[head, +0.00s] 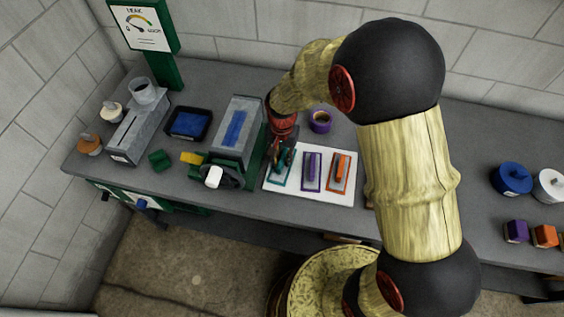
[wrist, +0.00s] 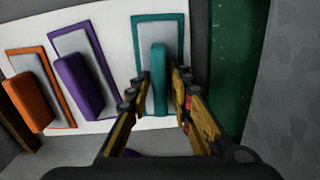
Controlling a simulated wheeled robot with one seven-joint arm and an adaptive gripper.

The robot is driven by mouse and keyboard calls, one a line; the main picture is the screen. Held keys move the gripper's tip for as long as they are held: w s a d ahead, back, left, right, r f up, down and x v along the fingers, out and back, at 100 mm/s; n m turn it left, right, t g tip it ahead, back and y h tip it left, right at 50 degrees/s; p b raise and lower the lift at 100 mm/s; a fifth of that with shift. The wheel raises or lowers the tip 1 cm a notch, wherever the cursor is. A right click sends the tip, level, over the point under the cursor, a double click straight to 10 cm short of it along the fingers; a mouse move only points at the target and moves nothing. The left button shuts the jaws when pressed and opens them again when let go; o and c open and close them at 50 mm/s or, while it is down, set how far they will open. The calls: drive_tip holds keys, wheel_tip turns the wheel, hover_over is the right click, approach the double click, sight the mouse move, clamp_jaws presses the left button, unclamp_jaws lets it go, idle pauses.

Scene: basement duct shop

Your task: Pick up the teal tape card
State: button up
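The teal tape card (wrist: 159,60) stands up as a narrow block from a pale panel with a teal outline, on a white board (wrist: 112,22). My gripper (wrist: 160,76) is open, with one finger on each side of the teal card's near end. Small gaps seem to show between the card and the fingers; contact is hard to judge. In the head view my gripper (head: 282,157) is over the teal outlined place (head: 278,182) and partly hides the card.
A purple card (head: 311,170) and an orange card (head: 341,167) stand beside it on the board. A green-based grey machine (head: 238,125) is close on the left. A purple tape roll (head: 320,121) lies behind.

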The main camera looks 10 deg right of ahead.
sight(282, 158)
clamp_jaws()
drive_tip(key=shift+r, duration=0.1)
idle(0.3)
drive_tip(key=shift+r, duration=0.55)
wheel_tip(282, 158, up, 2)
drive_tip(key=shift+r+p, duration=0.15)
drive_tip(key=shift+p, duration=0.35)
drive_tip(key=s+r+p, duration=0.2)
drive_tip(key=s+r, duration=0.7)
drive_tip(key=s, duration=0.5)
drive_tip(key=shift+r, duration=0.2)
